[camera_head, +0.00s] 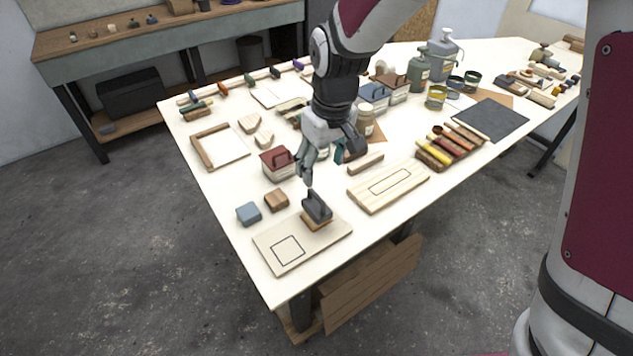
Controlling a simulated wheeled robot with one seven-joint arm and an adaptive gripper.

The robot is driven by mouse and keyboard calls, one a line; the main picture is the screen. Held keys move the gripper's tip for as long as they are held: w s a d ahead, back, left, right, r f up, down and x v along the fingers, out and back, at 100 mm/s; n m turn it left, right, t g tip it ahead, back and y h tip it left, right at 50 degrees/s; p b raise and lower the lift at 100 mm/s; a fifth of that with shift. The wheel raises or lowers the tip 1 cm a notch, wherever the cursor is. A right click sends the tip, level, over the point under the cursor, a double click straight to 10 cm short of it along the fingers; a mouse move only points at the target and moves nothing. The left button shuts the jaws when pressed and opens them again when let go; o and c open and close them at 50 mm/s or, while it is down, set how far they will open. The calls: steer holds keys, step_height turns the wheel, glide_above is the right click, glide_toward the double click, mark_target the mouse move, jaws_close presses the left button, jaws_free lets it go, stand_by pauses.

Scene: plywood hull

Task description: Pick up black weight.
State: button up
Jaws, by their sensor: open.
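The black weight (317,207), a dark block with an upright handle, sits on a small wooden block (318,224). That block rests on the far right part of a thin pale board (262,243). The board has a black square outline (287,251) at its front left. My gripper (322,165) is open and empty over the table, pointing down. In the picture it is just above the weight, with one fingertip close to the handle's top. I cannot tell whether they touch.
A blue-grey block (249,213) and a brown wooden block (276,200) stand left of the weight. A red-topped block with a handle (278,162) is behind them. A board with a rectangle outline (388,186) lies to the right. The table's front edge is close.

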mark_target(318, 196)
steer(key=f, duration=0.8)
steer(key=shift+w+a+p, duration=0.3)
steer(key=shift+w+p, duration=0.05)
steer(key=shift+w, duration=0.05)
steer(key=shift+a+f+p, duration=0.2)
steer(key=shift+f+p, duration=0.45)
steer(key=shift+f, duration=1.95)
jaws_close()
